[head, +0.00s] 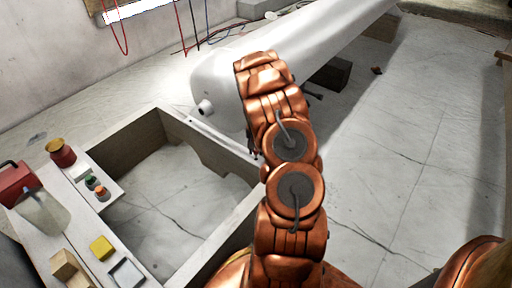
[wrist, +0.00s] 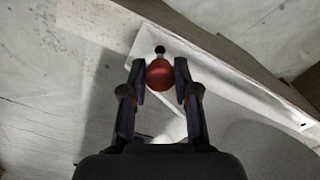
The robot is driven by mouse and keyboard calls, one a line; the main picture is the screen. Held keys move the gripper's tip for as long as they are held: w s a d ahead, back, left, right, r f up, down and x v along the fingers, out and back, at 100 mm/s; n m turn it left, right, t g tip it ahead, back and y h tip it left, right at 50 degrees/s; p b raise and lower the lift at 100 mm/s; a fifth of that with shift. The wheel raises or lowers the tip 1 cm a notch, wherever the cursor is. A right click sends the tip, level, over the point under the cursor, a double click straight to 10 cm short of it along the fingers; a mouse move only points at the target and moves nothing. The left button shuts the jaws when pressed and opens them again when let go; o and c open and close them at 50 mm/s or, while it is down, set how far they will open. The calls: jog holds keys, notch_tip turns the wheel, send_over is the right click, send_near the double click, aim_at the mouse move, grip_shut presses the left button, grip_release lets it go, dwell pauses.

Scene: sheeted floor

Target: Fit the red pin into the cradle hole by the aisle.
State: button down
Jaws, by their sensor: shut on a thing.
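In the wrist view my gripper (wrist: 160,84) is shut on the red pin, whose rounded red head (wrist: 160,74) sits between the fingertips. A short pale piece and a small dark round spot show just beyond the head; I cannot tell whether the spot is the pin's tip or a hole. Beneath is a pale board (wrist: 225,90), likely part of the cradle, with a small dark spot near its right end. I cannot tell whether the pin touches the board. In the head view my copper arm hides the pin and most of the gripper.
A large white tapered body (head: 335,30) lies beyond my arm. A wooden frame (head: 135,125) stands at left, its shelf holding a red jar (head: 61,153), a yellow block (head: 101,248) and other small items. Hanging cables (head: 191,25) are at the back.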

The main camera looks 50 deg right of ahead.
aim_at(256, 154)
jog(key=shift+f, duration=1.85)
dwell(1.5)
jog(key=c, duration=0.8)
grip_release()
jog(key=shift+r, duration=0.1)
jog(key=shift+d+r, duration=0.1)
jog(key=shift+r, duration=0.75)
notch_tip(256, 154, up, 10)
jog(key=shift+f, duration=0.1)
